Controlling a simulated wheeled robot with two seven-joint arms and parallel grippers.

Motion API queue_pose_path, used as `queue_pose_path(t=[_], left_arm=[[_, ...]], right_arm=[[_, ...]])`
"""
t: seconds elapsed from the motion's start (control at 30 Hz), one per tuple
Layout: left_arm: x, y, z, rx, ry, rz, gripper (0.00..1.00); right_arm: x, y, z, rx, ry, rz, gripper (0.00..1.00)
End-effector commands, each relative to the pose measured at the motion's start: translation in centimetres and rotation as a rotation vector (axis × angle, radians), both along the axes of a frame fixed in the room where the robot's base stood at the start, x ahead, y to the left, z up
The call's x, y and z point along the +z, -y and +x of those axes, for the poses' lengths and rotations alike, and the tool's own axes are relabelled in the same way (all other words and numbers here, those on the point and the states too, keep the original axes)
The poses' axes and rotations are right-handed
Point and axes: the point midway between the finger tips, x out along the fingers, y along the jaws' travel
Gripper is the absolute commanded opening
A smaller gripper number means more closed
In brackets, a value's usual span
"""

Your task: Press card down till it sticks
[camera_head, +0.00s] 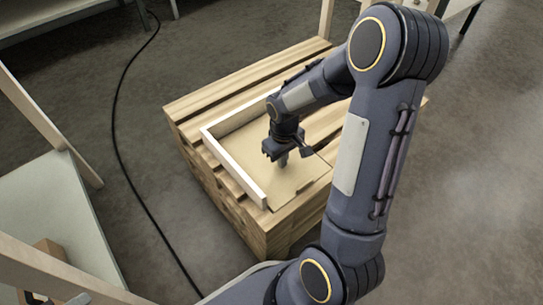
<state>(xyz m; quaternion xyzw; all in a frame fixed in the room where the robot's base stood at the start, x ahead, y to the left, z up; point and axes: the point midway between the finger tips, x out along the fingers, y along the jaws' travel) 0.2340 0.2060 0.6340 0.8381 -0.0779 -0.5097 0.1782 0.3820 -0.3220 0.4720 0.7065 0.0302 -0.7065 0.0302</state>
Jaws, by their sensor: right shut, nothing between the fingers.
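My right gripper (281,160) is shut and empty, pointing down over a light brown card (267,188). Its fingertips are at or just above the card; I cannot tell whether they touch it. The card lies flat inside a shallow tray with pale raised walls (233,169). My right arm and gripper hide part of the card and the tray's right side. My left gripper is not in view.
The tray rests on a stack of wooden planks (190,104) on a grey concrete floor. A black cable (118,95) runs along the floor at the left. A pale table (50,205) stands at the lower left. Open floor lies right of the stack.

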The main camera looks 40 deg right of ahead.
Motion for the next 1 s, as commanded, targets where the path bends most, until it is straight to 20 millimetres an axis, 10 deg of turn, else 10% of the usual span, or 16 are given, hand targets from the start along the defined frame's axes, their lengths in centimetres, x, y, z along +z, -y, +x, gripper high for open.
queue_pose_path(t=[1.0], left_arm=[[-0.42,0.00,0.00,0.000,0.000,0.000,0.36]], right_arm=[[-0.60,0.00,-0.01,0.000,0.000,0.000,0.00]])
